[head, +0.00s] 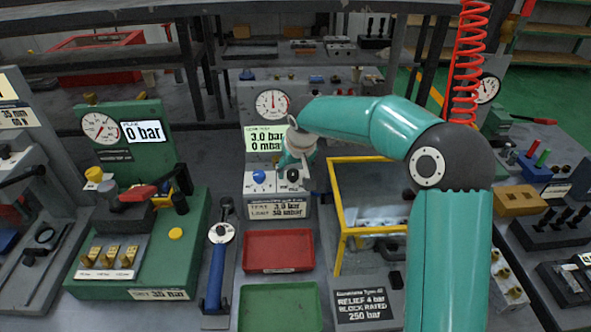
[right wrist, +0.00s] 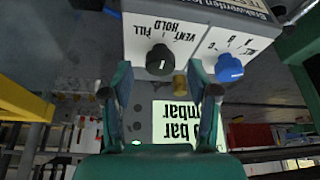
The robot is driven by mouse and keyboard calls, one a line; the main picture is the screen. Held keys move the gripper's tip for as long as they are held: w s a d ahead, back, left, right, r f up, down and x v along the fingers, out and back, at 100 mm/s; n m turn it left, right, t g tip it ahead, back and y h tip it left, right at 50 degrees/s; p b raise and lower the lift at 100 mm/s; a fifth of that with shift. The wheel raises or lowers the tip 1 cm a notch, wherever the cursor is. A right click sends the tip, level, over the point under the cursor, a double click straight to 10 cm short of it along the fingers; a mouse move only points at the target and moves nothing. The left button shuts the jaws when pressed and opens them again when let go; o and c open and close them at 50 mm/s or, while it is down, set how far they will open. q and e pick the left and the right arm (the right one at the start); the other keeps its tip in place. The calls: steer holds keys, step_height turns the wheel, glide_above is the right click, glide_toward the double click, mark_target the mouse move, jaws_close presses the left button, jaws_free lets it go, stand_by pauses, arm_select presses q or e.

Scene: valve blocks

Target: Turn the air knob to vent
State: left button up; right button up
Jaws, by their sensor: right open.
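The air knob (right wrist: 160,60) is a black round knob on a white panel (right wrist: 140,22) marked FILL, HOLD and VENT. The right wrist view shows the panel upside down; I cannot tell which mark the knob points to. My right gripper (right wrist: 160,82) is open, with its fingers apart on either side of the knob's picture and nothing held. I cannot tell whether they touch it. In the head view my right gripper (head: 297,152) hangs just over the black knob (head: 293,176) and partly hides the panel. The display (head: 264,139) reads 3.0 bar and 0 mbar. My left gripper is out of view.
A blue knob (right wrist: 229,68) sits beside the black one, close to a finger. A round gauge (head: 272,104) stands above the display. A yellow frame (head: 336,225) stands to the right.

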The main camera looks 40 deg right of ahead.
steer(key=shift+w+f, duration=0.15)
steer(key=shift+f, duration=0.45)
jaws_close()
steer(key=shift+d, duration=0.2)
steer(key=shift+a+f+m+h+b, duration=0.1)
steer(key=shift+a+m+h+b, duration=0.15)
steer(key=shift+m+b, duration=0.55)
steer(key=shift+w+m+g+h+b, duration=0.15)
steer(key=shift+m+g+h+b, duration=0.25)
steer(key=shift+m+b, duration=0.6)
steer(key=shift+m+h+b, duration=0.35)
steer(key=shift+m, duration=0.85)
steer(key=shift+w+a+m+g+h, duration=0.1)
steer(key=shift+m+g+h, duration=0.45)
steer(key=shift+m, duration=0.95)
